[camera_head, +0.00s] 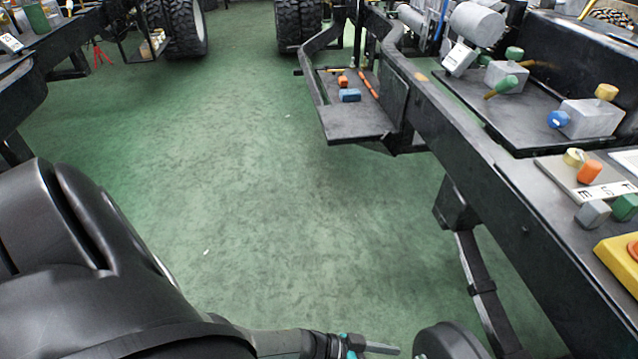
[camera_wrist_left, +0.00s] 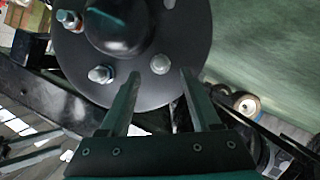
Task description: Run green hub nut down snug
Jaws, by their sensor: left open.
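In the left wrist view a dark round hub disc (camera_wrist_left: 195,32) with a domed centre fills the upper middle. Several metal nuts or studs sit on its face: one at lower right (camera_wrist_left: 160,64), one at lower left (camera_wrist_left: 101,74), and one with a reddish mark at upper left (camera_wrist_left: 67,18). I cannot tell which is the green one. My left gripper (camera_wrist_left: 160,77) is open, its fingers pointing at the disc either side of the lower-right nut. No contact is clear. In the head view the gripper (camera_head: 378,347) shows at the bottom edge, left of a dark round part (camera_head: 447,342).
A long dark chassis rail (camera_head: 500,190) runs down the right, with trays of coloured parts and a yellow box (camera_head: 620,262) on it. A low step with a blue block (camera_head: 350,95) juts from it. Tyres (camera_head: 185,28) stand at the back. The green floor (camera_head: 240,170) is open.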

